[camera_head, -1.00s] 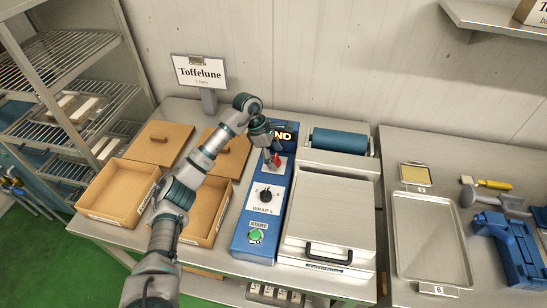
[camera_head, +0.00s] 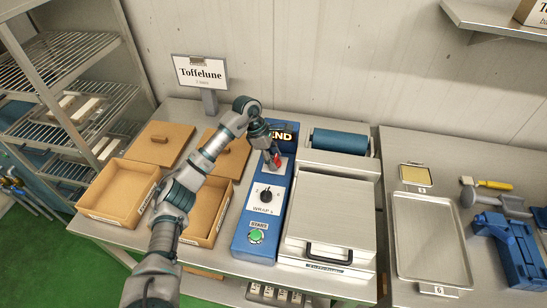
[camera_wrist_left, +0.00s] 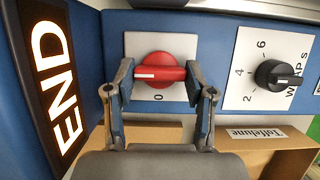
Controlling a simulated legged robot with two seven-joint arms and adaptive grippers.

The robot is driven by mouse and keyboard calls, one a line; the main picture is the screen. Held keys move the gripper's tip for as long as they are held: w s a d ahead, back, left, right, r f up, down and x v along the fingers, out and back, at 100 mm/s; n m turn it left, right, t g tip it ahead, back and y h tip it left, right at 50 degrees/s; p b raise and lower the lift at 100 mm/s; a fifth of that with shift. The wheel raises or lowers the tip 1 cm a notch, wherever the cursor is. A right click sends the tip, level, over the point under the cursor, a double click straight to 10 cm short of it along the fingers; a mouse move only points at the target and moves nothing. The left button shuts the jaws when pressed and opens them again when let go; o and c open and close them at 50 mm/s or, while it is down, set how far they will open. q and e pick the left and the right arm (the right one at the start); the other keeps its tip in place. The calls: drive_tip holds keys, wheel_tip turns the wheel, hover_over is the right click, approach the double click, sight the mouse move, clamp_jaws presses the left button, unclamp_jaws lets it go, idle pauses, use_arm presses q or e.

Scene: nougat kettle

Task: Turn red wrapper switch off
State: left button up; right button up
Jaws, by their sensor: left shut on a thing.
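The red wrapper switch (camera_wrist_left: 158,70) is a round knob with a bar handle on a white plate. In the left wrist view its white mark points left, and a "0" is printed below the knob. My left gripper (camera_wrist_left: 160,74) has one finger at each end of the bar and is shut on it. In the head view the left gripper (camera_head: 273,157) reaches down over the switch (camera_head: 276,160) on the blue control panel (camera_head: 243,228), partly hiding it. My right gripper is not in view.
Beside the switch are a lit "END" sign (camera_wrist_left: 52,80) and a black wraps dial (camera_wrist_left: 278,74). A green start button (camera_head: 256,237) sits at the panel's front. Open brown boxes (camera_head: 120,195) stand left; a lidded metal machine (camera_head: 330,212) stands right.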

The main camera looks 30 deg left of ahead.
use_arm(q)
drive_tip(key=shift+r, duration=0.2)
